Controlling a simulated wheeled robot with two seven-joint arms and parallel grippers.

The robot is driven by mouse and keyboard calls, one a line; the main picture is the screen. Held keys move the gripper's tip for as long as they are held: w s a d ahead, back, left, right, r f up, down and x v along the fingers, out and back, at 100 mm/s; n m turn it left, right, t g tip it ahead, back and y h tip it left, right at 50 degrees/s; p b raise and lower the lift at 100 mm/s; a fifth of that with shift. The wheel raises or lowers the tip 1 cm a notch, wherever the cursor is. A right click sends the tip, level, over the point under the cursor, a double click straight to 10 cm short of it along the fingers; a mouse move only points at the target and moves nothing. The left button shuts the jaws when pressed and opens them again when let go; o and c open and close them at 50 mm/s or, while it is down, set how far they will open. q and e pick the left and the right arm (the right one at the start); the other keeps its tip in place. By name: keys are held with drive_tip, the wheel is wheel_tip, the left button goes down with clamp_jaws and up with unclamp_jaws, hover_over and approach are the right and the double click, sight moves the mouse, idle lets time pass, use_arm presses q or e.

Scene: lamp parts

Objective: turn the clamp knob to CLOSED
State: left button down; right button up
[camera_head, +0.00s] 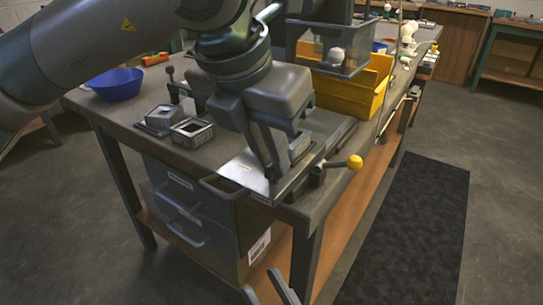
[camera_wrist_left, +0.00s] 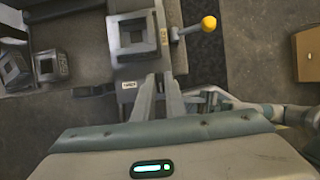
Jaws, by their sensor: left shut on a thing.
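The clamp's lever knob with a yellow ball (camera_head: 355,162) sticks out to the right from the fixture at the table's front corner. It also shows in the left wrist view (camera_wrist_left: 208,23). No fingers touch it. A grey hollow square block (camera_wrist_left: 133,36) sits on the fixture plate (camera_head: 243,172) beside the lever. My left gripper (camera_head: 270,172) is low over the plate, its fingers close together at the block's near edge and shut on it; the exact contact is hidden. My right gripper (camera_head: 270,290) shows only partly at the bottom edge, below the table, apart from the knob.
Two more square metal parts (camera_head: 191,132) and a blue bowl (camera_head: 117,84) are on the table at left. A yellow bin (camera_head: 352,88) and a clear box (camera_head: 343,50) stand behind the fixture. Drawers hang below. The floor by the dark mat (camera_head: 415,225) is clear.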

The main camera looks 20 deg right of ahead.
drive_tip(key=shift+r, duration=0.15)
use_arm(q)
drive_tip(key=c, duration=1.8)
unclamp_jaws()
drive_tip(key=shift+r, duration=0.1)
